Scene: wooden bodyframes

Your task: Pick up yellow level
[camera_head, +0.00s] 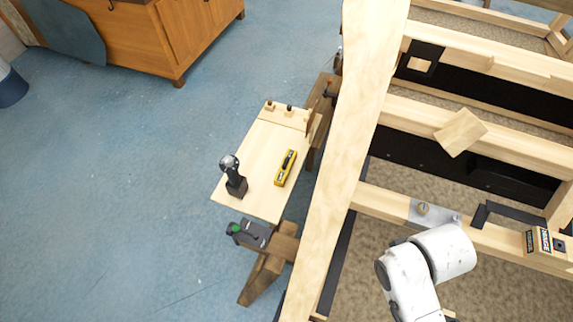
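The yellow level (286,168) lies on a light wooden board (262,150) left of the picture's middle, with its long side running up and slightly right. A dark stripe shows along its top. My white arm shows at the bottom right, over the wooden frame. My gripper is not visible in this view. The arm parts that show are well to the right of the level and apart from it.
A dark drill (235,182) stands on the board, left of the level. A grey-green tool (250,234) sits below the board on a sawhorse (265,275). A long wooden beam (352,120) lies between the board and my arm.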

